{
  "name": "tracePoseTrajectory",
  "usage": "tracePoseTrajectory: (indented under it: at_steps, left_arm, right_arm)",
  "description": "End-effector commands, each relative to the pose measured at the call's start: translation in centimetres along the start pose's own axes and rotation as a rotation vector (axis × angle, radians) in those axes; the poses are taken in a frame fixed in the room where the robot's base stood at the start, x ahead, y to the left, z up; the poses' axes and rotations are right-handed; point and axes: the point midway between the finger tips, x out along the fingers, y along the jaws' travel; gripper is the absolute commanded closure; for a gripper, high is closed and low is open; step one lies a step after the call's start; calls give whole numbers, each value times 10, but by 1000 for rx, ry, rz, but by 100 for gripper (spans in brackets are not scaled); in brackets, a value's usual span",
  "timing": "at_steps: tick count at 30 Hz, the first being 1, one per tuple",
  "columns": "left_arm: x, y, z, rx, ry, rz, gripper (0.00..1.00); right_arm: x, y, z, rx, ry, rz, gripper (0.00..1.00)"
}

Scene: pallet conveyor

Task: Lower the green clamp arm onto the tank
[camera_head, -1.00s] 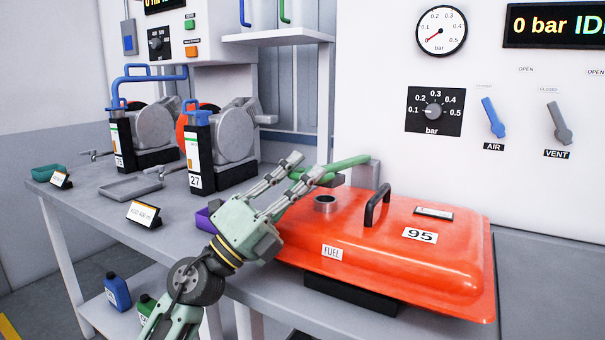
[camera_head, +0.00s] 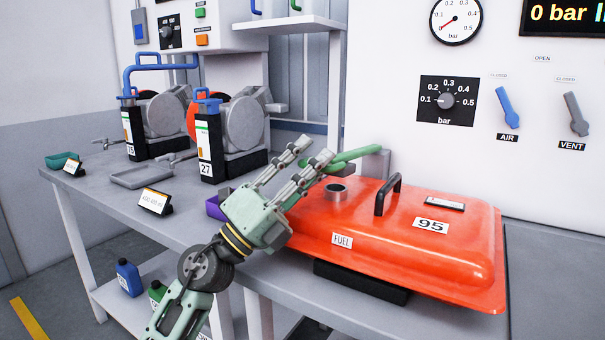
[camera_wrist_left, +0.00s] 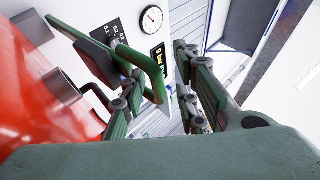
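The orange-red tank (camera_head: 445,255) lies on the bench, with a "95" label, a "FUEL" label, a filler neck and a black handle. The green clamp arm (camera_head: 358,156) shows behind the tank's back left corner, above its top. In the left wrist view the green clamp arm (camera_wrist_left: 152,72) runs beside one finger, with the red tank (camera_wrist_left: 40,85) at the left. My left gripper (camera_head: 314,149) is open, its fingers spread and reaching toward the clamp arm. Part of the clamp arm is hidden behind the fingers; I cannot tell whether they touch. My right gripper is not in view.
Two canister units with blue handles (camera_head: 208,100) stand at the back left. A grey tray (camera_head: 130,178), a sign (camera_head: 155,201) and a purple bin (camera_head: 213,207) lie left of my arm. The wall panel (camera_head: 410,40) with dial and levers rises behind the tank.

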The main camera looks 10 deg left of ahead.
Motion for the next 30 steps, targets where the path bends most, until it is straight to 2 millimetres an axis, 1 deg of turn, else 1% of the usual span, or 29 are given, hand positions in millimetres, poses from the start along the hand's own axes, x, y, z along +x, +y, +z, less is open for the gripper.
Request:
tracePoseTrajectory:
  at_steps: [2,5,12,15,18,23,30]
  left_arm:
    - [-6,1,0,0,-1,2,72]
    - [-21,2,0,-2,-2,3,72]
    - [-72,2,0,-1,-2,4,72]
    - [-91,2,0,-2,-3,4,72]
    - [-105,1,0,-1,-3,3,72]
    - [-117,0,0,1,-2,2,72]
    - [-119,0,0,2,-1,1,72]
  right_arm:
    - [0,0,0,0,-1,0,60]
    - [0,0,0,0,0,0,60]
    - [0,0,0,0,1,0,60]
    - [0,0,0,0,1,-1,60]
    - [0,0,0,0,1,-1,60]
    - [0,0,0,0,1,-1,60]
    - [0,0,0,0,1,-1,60]
